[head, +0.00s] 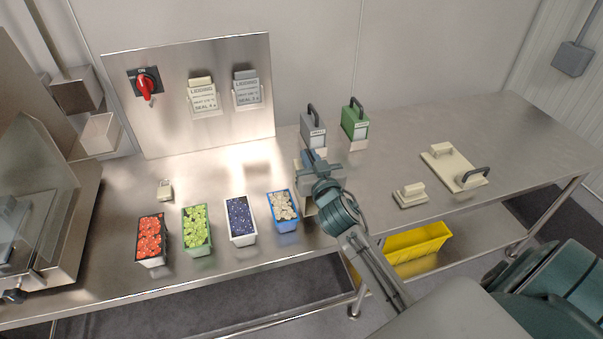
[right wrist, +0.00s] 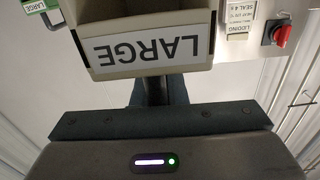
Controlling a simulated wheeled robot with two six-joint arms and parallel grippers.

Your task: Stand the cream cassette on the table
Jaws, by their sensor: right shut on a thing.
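The cream cassette (head: 308,207) is mostly hidden behind my right gripper in the head view, near the middle of the table. In the right wrist view the cream cassette (right wrist: 150,15) fills the top middle, with a white label reading LARGE upside down. My right gripper (head: 313,166) is shut on its dark handle, which also shows in the right wrist view (right wrist: 152,92). I cannot tell whether the cassette's base touches the table (head: 370,190). My left gripper is not in view.
A grey cassette (head: 313,130) and a green cassette (head: 354,122) stand behind. Several filled punnets, the nearest blue-rimmed (head: 283,222), stand to the left. A cream plate with a dark handle (head: 440,160) and a small cream block (head: 410,196) lie right. Bare table lies between.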

